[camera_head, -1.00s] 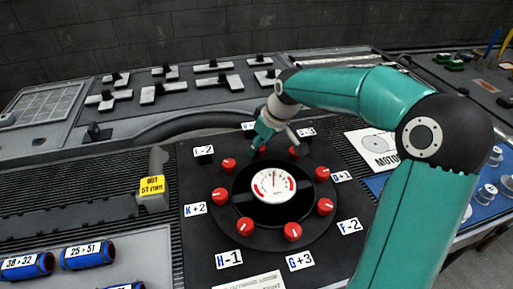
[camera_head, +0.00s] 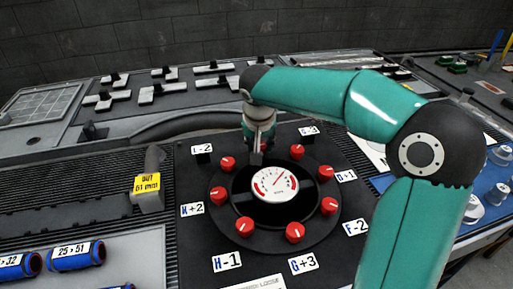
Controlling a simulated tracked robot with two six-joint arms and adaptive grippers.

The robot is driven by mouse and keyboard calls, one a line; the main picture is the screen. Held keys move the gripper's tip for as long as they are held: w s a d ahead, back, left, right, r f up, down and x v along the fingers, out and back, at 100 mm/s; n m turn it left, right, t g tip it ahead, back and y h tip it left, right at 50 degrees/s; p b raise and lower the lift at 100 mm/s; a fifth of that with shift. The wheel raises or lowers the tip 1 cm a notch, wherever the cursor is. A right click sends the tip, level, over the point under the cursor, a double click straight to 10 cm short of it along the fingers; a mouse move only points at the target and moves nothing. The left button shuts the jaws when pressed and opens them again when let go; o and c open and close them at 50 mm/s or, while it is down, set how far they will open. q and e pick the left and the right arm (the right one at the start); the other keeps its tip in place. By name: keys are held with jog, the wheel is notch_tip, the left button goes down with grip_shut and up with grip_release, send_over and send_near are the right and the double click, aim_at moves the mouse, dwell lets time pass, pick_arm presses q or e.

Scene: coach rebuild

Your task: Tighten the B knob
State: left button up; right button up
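Several red knobs ring a black round plate (camera_head: 314,222) with a white dial (camera_head: 274,184) at its centre. The dial's needle points up and right. My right gripper (camera_head: 257,158) points down at the top of the ring, over the red knob (camera_head: 264,147) there, which is mostly hidden behind it. I cannot tell whether its fingers touch or grip that knob. No label clearly reading B is visible; the top label is hidden by my arm. Knobs at upper left (camera_head: 228,163) and upper right (camera_head: 296,152) stand beside the gripper. My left gripper is not in view.
Labels such as H-1 (camera_head: 227,262) and G+3 (camera_head: 303,264) surround the ring. A yellow tag (camera_head: 147,184) reading about "OUT 61 mm" stands left. Blue rolls (camera_head: 75,256) lie at lower left. Grey blocks (camera_head: 160,92) line the back.

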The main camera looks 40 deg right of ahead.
jog(key=shift+w+a+m, duration=0.1)
jog(key=shift+a+m, duration=0.1)
jog(key=shift+m, duration=0.3)
jog(key=o, duration=1.1)
jog(key=shift+o, duration=0.2)
jog(key=v, duration=1.1)
jog(key=shift+a+r, duration=0.15)
jog(key=shift+r, duration=0.25)
